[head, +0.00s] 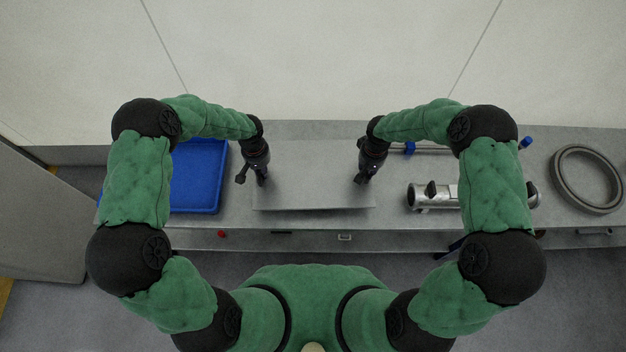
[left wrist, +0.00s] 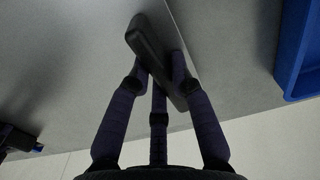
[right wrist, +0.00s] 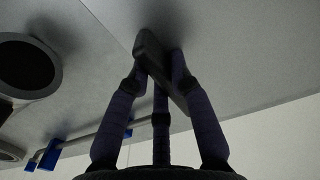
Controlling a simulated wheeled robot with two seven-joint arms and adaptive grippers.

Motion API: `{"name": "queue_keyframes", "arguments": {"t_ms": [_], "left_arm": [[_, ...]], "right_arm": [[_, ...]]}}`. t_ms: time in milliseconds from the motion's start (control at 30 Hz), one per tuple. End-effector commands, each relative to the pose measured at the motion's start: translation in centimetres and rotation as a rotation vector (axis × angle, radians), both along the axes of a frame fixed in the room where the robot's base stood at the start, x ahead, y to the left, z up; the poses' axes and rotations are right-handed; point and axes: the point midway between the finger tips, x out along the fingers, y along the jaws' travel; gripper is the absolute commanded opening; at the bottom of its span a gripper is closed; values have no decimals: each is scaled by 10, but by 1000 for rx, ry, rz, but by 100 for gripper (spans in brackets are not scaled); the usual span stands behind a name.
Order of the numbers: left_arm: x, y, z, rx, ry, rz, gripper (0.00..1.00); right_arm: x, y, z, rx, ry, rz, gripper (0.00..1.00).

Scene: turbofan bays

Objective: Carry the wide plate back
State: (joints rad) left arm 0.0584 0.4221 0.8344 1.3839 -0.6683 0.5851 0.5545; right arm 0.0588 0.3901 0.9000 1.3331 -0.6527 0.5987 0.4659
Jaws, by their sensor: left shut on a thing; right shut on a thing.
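The wide plate (head: 313,185) is a flat grey sheet in the middle of the head view, over the grey bench. Each end has a dark bar handle, seen in the left wrist view (left wrist: 150,45) and right wrist view (right wrist: 155,60). My left gripper (head: 261,181) is shut on the left handle, and my right gripper (head: 363,178) is shut on the right handle. The plate looks about level. I cannot tell whether it touches the bench or hangs just above it.
A blue tray (head: 197,178) lies left of the plate. Right of it are a metal cylinder (head: 432,196), a rod with blue clamps (head: 409,148) and a grey ring (head: 586,179). The bench (head: 300,220) has a narrow bare strip in front of the plate. A pale wall stands behind.

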Motion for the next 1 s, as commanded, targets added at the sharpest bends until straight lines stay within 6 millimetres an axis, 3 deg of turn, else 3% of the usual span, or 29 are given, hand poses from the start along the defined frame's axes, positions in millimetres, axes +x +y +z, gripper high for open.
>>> {"name": "queue_keyframes", "arguments": {"t_ms": [1000], "left_arm": [[1, 0, -34, 0, -2, 0, 0]], "right_arm": [[1, 0, -34, 0, -2, 0, 0]]}}
